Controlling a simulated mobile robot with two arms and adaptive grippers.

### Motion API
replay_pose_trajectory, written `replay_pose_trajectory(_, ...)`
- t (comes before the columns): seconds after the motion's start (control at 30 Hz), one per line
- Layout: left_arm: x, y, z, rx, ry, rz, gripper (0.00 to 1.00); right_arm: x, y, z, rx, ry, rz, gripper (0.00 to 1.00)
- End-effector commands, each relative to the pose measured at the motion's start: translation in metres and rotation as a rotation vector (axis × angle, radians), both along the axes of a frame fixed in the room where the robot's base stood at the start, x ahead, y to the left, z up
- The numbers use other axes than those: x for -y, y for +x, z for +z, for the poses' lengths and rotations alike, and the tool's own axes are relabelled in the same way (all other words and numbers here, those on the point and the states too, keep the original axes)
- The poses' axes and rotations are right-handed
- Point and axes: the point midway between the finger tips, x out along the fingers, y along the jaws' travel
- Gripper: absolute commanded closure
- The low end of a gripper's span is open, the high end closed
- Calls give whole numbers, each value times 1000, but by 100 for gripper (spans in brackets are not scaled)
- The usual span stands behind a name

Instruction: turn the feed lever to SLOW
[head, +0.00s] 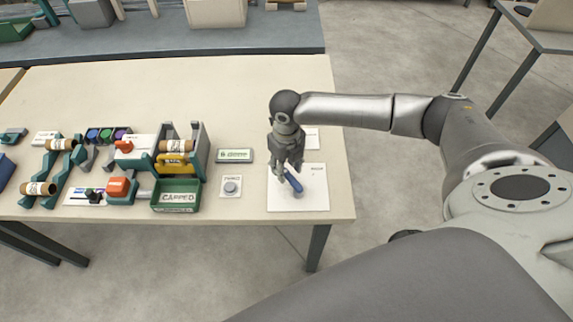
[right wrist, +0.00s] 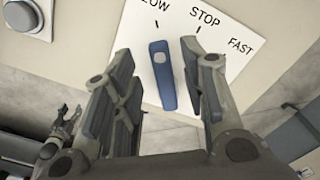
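The blue feed lever (right wrist: 164,80) sits on a white panel (right wrist: 262,48) lettered STOP and FAST, with a third word cut to "LOW" at the top edge. The lever's far end points toward "LOW", left of the STOP mark. In the head view the lever (head: 294,183) shows just below my right gripper (head: 289,174). In the right wrist view my right gripper (right wrist: 160,95) is open, its fingers on either side of the lever with gaps. A dark gripper-like shape (right wrist: 60,128) at lower left may be my left gripper; its fingers are unclear.
A round grey knob (head: 231,187) on a small plate is left of the panel. A green CAPPED bin (head: 178,195) and a rack with several rolls stand further left. The table's right edge (head: 343,150) is close to the panel. The table's back (head: 180,85) is clear.

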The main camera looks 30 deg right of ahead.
Motion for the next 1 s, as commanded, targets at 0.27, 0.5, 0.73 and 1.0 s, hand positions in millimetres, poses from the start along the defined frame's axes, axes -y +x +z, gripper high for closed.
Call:
replay_pose_trajectory(0.27,1,0,0,0,-1,0,42,1,1,61,6,0,1,61)
replay_pose_trajectory(0.5,2,-1,0,0,-2,0,42,0,1,96,4,-1,1,61)
replay_pose_trajectory(0.73,2,0,0,0,-2,0,42,0,0,104,1,-1,1,61)
replay_pose_trajectory(1.0,2,0,0,0,-2,0,42,0,0,103,2,-1,1,61)
